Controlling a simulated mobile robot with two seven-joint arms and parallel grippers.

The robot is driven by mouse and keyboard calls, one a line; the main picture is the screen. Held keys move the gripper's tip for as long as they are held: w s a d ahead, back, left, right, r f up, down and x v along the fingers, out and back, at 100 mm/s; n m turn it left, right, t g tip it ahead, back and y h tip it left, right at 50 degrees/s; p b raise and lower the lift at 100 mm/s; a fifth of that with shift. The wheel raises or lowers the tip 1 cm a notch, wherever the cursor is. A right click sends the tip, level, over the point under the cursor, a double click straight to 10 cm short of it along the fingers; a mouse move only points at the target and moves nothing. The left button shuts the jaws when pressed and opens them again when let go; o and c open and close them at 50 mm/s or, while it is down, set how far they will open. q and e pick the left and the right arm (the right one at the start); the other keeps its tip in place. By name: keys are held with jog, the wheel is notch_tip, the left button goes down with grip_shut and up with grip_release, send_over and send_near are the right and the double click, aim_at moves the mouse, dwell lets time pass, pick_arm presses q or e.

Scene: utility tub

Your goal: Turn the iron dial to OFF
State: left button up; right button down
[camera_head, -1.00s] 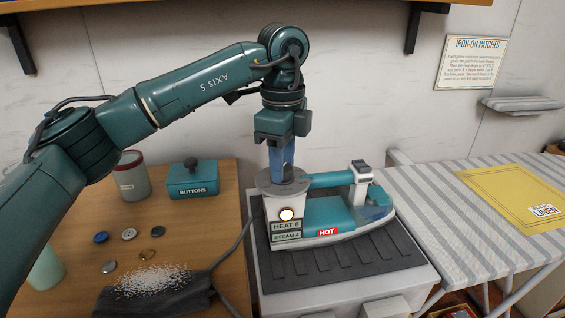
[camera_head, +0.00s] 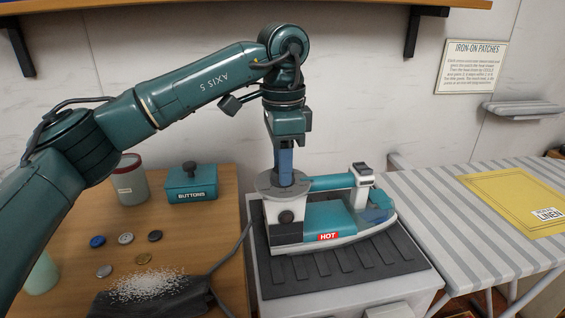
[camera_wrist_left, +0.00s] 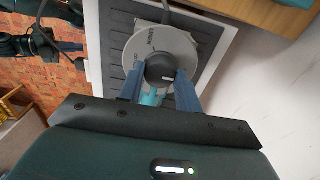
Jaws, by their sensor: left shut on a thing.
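A teal and white iron (camera_head: 330,216) rests on a dark ribbed pad (camera_head: 350,268), its tip to the right. Its round grey dial plate (camera_head: 268,186) is on top at the left end. In the left wrist view a black knob (camera_wrist_left: 160,68) with a pale mark stands in the middle of the lettered plate (camera_wrist_left: 138,50); I cannot read where the mark points. My left gripper (camera_head: 286,180) points straight down and is shut on the knob, a blue finger on each side. The iron's front panel (camera_head: 287,232) and round lamp are dark. A red HOT label (camera_head: 327,236) shows. My right gripper is out of view.
A striped ironing board (camera_head: 440,215) with a yellow sheet (camera_head: 505,195) is at the right. On the wooden table (camera_head: 222,225) at the left are a buttons box (camera_head: 191,184), a jar (camera_head: 130,182), loose buttons and a dark cloth with white grains. A cord runs beside the iron.

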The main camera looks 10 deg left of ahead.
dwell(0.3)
pick_arm(q)
jog(key=o, duration=1)
notch_tip(320, 180, up, 13)
jog(key=p, duration=0.1)
jog(key=shift+r+p, duration=0.15)
jog(key=shift+p, duration=0.2)
